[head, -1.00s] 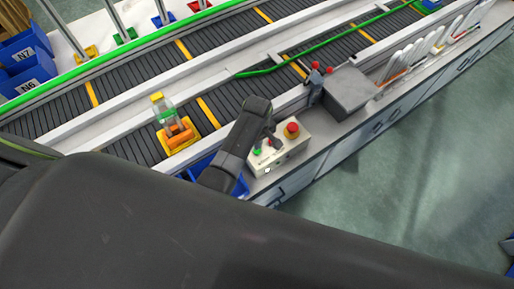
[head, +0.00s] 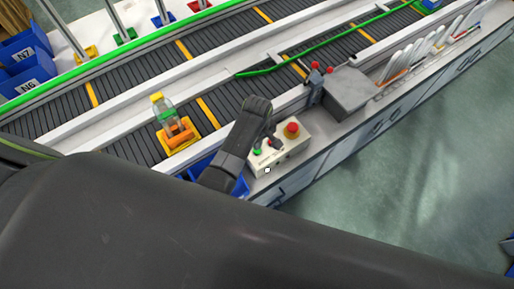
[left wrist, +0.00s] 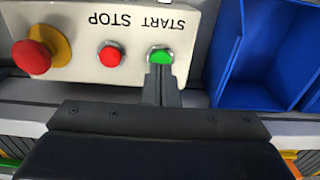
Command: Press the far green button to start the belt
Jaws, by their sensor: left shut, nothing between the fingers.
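The cream control box (head: 290,152) stands on the counter beside the belt. It carries a green START button (head: 257,152), which also shows in the left wrist view (left wrist: 163,56), a small red STOP button (left wrist: 110,56) and a red mushroom knob on a yellow collar (left wrist: 33,56). My left gripper (head: 271,141) is over the box. In the left wrist view its closed fingers (left wrist: 160,68) are empty, and their tips overlap the lower edge of the green button. I cannot tell whether they touch it. My right gripper is not in view.
A blue bin (left wrist: 250,75) is beside the box. A bottle (head: 163,108) stands in an orange holder (head: 178,134) on the belt (head: 120,146). A grey block (head: 348,92) and a red-topped device (head: 315,82) stand farther along the counter.

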